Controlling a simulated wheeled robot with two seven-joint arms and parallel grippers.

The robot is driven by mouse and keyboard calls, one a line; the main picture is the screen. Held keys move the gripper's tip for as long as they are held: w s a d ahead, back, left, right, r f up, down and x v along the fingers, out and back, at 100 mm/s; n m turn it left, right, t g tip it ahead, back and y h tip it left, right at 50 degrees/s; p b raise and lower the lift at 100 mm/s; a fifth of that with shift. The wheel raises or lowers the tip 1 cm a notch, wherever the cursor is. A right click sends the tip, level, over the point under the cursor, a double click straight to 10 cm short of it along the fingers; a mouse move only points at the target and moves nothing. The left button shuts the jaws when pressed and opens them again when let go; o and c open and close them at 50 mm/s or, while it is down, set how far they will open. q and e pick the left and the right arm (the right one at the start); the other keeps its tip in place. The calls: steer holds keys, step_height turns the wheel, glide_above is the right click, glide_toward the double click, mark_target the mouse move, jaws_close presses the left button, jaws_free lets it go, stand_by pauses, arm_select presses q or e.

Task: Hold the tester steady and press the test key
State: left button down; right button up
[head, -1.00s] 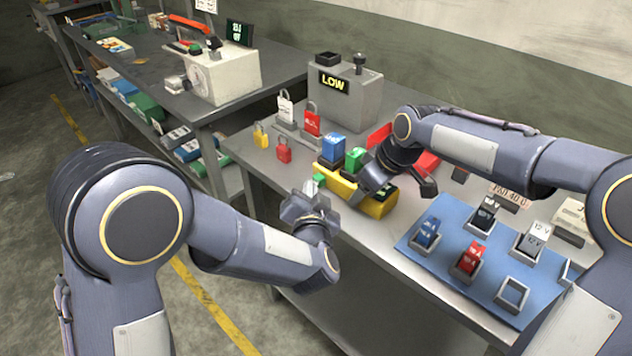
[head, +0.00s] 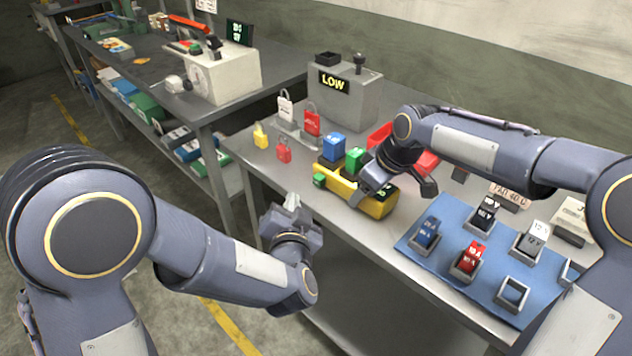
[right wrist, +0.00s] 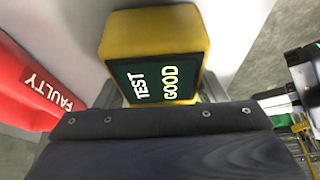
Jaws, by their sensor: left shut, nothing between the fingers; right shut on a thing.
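The yellow tester (head: 373,205) lies on the grey bench. A green key (head: 319,180) sits at its left end, and a blue block (head: 333,147) and a green block (head: 355,159) stand at its far side. My right gripper (head: 362,192) is shut on the tester's body. In the right wrist view the tester (right wrist: 153,32) fills the upper middle, and its dark display (right wrist: 157,80) reads TEST GOOD. My left gripper (head: 292,202) is shut and empty, off the bench's front edge, apart from the key.
A blue mat (head: 420,240) holds several sockets with fuse-like blocks, one socket (head: 513,293) empty. A grey box (head: 350,100) reads LOW. Padlocks (head: 284,152) stand at the bench's back left. A red bin marked FAULTY (right wrist: 30,85) is beside the tester.

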steer(key=o, duration=1.4)
